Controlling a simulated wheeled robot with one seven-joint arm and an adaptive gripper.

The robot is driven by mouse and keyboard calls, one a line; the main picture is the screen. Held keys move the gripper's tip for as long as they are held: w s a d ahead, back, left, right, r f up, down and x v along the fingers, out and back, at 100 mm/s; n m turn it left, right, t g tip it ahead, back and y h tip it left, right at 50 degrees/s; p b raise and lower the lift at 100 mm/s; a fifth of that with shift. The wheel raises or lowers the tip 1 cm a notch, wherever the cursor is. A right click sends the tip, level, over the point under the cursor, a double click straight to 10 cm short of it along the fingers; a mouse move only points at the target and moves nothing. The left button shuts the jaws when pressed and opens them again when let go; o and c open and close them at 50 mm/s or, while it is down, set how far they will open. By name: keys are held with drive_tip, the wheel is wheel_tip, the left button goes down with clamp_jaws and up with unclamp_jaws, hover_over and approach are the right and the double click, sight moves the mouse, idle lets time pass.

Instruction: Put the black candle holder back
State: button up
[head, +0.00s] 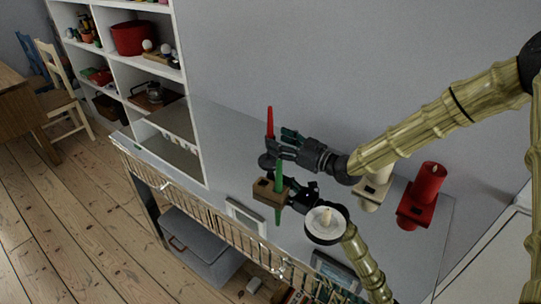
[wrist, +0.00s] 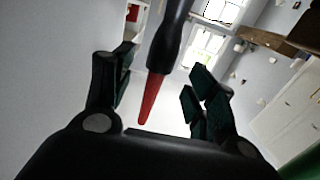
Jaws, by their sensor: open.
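The black candle holder (head: 266,161) carries a slim red taper (head: 270,122), upright beyond my gripper in the head view; its base is mostly hidden. In the wrist view the dark holder (wrist: 170,38) comes in from the top and the red taper (wrist: 150,97) shows between the finger pads. My gripper (head: 281,144) is open, reaching leftward, with its fingers on either side of the holder and candle. I cannot tell whether a finger touches it. In the wrist view the open gripper (wrist: 160,70) frames the taper.
A wooden holder with a green candle (head: 270,191) stands just in front. A white candle in a round dish (head: 325,238), a cream candle (head: 371,194) and a red candle holder (head: 414,213) are nearby. The shiny tabletop (head: 215,135) mirrors things. White shelves (head: 194,95) rise at left.

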sight(270, 135)
drive_tip(key=x, duration=0.4)
drive_tip(key=shift+w+a+f+p, duration=0.1)
drive_tip(key=shift+w+f+p, duration=0.05)
drive_tip(key=shift+p, duration=0.25)
drive_tip(key=shift+c, duration=0.2)
clamp_jaws()
